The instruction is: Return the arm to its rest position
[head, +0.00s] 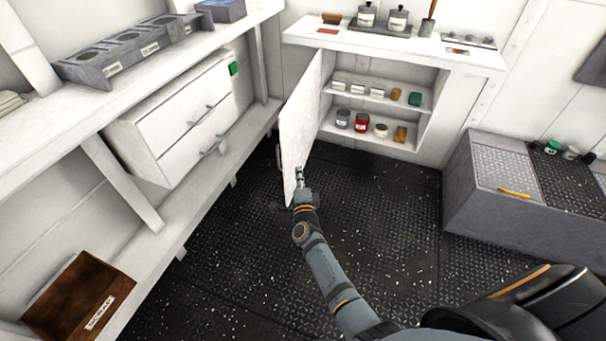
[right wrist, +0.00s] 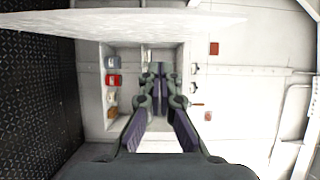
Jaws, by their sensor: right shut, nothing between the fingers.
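My right arm reaches up the middle of the head view from the bottom edge. Its gripper (head: 299,176) is shut and empty beside the lower part of an open white cabinet door (head: 300,125). I cannot tell from the head view whether it touches the door. In the right wrist view the gripper (right wrist: 158,72) has its fingertips together, pointing toward the open cabinet (right wrist: 92,90). The door spans the top of that view (right wrist: 140,22), apart from the fingers. My left gripper is not in view.
The cabinet (head: 432,128) holds small jars and boxes on two shelves. A white workbench (head: 150,240) with a drawer unit (head: 180,118) and a brown box (head: 75,295) runs along the left. A grey chest (head: 500,205) stands right. The dark deck (head: 230,240) between is clear.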

